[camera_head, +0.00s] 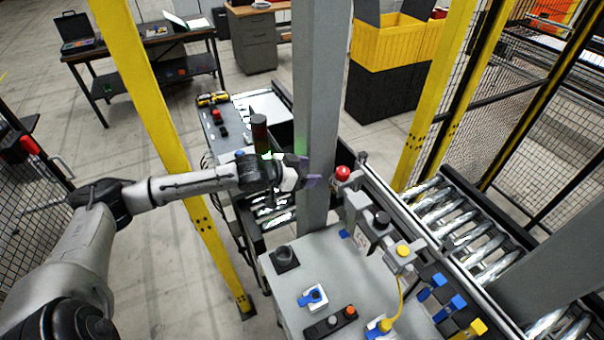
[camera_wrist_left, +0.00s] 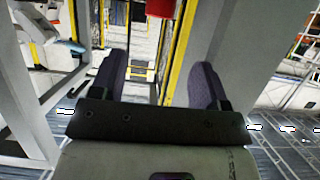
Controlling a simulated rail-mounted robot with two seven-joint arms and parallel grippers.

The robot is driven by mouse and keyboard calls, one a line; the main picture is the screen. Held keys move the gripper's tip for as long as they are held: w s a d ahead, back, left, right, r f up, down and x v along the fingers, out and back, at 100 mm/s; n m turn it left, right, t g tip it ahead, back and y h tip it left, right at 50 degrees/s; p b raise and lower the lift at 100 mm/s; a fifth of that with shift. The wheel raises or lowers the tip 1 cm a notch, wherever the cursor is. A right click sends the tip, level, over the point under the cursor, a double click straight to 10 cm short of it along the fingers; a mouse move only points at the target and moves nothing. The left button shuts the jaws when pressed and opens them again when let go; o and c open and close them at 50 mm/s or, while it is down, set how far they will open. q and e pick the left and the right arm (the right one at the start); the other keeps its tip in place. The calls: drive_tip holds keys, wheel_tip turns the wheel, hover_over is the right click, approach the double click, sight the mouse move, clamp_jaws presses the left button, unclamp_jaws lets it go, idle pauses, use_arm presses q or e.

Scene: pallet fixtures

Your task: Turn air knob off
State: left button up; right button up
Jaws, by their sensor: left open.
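A blue knob (camera_head: 313,297) on a white square plate sits on the grey panel top (camera_head: 345,268). A black knob (camera_head: 284,258) on a dark square base sits at the panel's upper left corner. I cannot tell from labels which one is the air knob. My left gripper (camera_head: 309,172) is up beside the grey post, above and beyond the panel, well apart from both knobs. In the left wrist view its two dark fingers (camera_wrist_left: 158,82) are spread with nothing between them. The knobs cannot be made out in that view. My right gripper is not in view.
The grey post (camera_head: 318,85) stands right at my left gripper. A red button (camera_head: 342,173) is just right of it. A black and orange button box (camera_head: 330,322) and a yellow button (camera_head: 403,249) are around the panel. A roller conveyor (camera_head: 455,225) runs along the right.

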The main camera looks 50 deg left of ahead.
use_arm(q)
drive_tip(key=shift+v, duration=0.9)
drive_tip(key=s+a+f+m+g+y, duration=0.25)
drive_tip(key=s+m+g+y, duration=0.2)
drive_tip(key=y, duration=0.25)
drive_tip(key=s+d+f+n+g+h+p, duration=0.1)
drive_tip(key=s+d+f, duration=0.2)
drive_tip(key=s+d, duration=0.5)
drive_tip(key=s+d+f+n+g+h+p, duration=0.1)
drive_tip(key=s+d+f, duration=0.3)
drive_tip(key=s+d, duration=0.4)
drive_tip(key=s+d+f+n+g+h+p, duration=0.1)
drive_tip(key=s+d+f+n+g+p, duration=0.2)
drive_tip(key=s+d, duration=0.6)
drive_tip(key=shift+s+f+h, duration=0.3)
drive_tip(key=shift+s+f, duration=0.3)
drive_tip(key=shift+s, duration=0.05)
